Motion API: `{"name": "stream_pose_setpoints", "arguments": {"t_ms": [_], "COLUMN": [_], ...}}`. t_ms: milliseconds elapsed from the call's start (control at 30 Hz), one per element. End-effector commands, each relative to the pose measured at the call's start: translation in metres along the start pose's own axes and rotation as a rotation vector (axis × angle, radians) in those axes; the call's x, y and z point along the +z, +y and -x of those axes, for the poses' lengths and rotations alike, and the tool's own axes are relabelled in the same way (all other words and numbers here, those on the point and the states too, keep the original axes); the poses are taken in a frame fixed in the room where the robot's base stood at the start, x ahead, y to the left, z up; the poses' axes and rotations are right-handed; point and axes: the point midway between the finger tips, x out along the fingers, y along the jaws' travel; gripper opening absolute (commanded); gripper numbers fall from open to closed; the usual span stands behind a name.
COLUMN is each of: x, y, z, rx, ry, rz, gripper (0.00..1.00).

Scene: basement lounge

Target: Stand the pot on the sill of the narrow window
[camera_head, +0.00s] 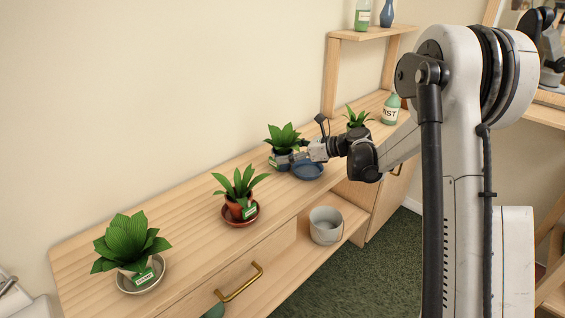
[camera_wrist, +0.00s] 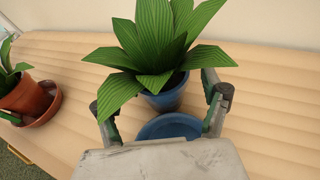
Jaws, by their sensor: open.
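A blue pot (camera_head: 283,161) with a striped green leafy plant and a green label is at the middle of the long wooden counter. It also shows in the wrist view (camera_wrist: 168,97). A blue saucer (camera_head: 308,171) lies just right of the pot; in the wrist view the saucer (camera_wrist: 168,126) is nearer to me than the pot. My gripper (camera_head: 290,158) is at the pot from the right. In the wrist view my open fingers (camera_wrist: 157,97) stand either side of the pot and leaves; contact cannot be told. The narrow window and its sill are not in view.
On the counter (camera_head: 180,225), a terracotta pot (camera_head: 236,211) and a pale potted plant (camera_head: 135,271) stand to the left. Another plant (camera_head: 357,117) and a labelled bottle (camera_head: 391,110) stand beyond my gripper. A grey bucket (camera_head: 326,226) is on the lower shelf.

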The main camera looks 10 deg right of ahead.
Motion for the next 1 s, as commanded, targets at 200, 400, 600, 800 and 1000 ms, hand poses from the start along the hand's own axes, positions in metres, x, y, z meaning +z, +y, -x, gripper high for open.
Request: {"name": "stream_pose_setpoints", "arguments": {"t_ms": [200,400,600,800,1000], "x": [0.0,0.0,0.0,0.0,0.0], "y": [0.0,0.0,0.0,0.0,0.0], "z": [-0.022,-0.022,-0.022,-0.022,-0.022], "rx": [0.0,0.0,0.0,0.0,0.0], "ry": [0.0,0.0,0.0,0.0,0.0], "rz": [0.0,0.0,0.0,0.0,0.0], "gripper": [0.76,0.74,0.47,0.2,0.13]}}
